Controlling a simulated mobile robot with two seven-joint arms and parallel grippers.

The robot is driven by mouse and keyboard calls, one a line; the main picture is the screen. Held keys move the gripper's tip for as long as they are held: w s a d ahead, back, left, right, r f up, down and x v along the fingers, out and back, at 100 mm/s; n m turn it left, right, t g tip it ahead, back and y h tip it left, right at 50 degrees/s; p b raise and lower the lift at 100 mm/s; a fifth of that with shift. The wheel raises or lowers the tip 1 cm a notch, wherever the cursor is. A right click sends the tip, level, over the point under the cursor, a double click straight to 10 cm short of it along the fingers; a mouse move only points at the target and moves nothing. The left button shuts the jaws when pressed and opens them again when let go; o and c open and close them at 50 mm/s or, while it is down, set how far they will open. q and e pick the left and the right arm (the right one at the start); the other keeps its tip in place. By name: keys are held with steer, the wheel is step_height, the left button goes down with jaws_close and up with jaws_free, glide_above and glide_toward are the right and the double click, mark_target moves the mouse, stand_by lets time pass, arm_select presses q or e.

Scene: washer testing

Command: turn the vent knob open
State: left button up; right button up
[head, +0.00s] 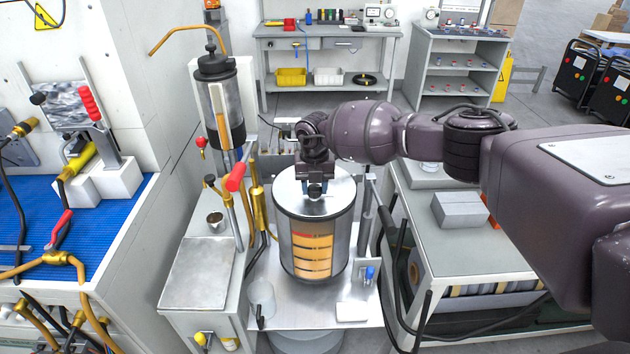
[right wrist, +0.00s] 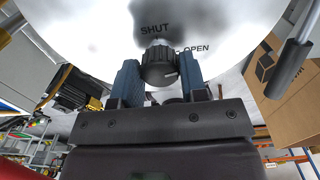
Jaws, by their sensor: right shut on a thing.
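The vent knob (right wrist: 158,68) is dark and ribbed, with a short white mark on its face. It sits on the shiny round lid of a metal vessel. The words SHUT and OPEN are printed on the lid behind it. My right gripper (right wrist: 160,80) is shut on the knob, one blue finger on each side. My left gripper is not in view.
Pipes with a red-handled lever (head: 236,177) stand close on the left. A bench with a grey box (head: 460,210) is on the right, under my arm.

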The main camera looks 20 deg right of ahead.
steer(key=shift+w+r+m+p, duration=0.15)
steer(key=shift+m+p, duration=0.45)
steer(key=shift+m, duration=0.6)
steer(key=o, duration=0.9)
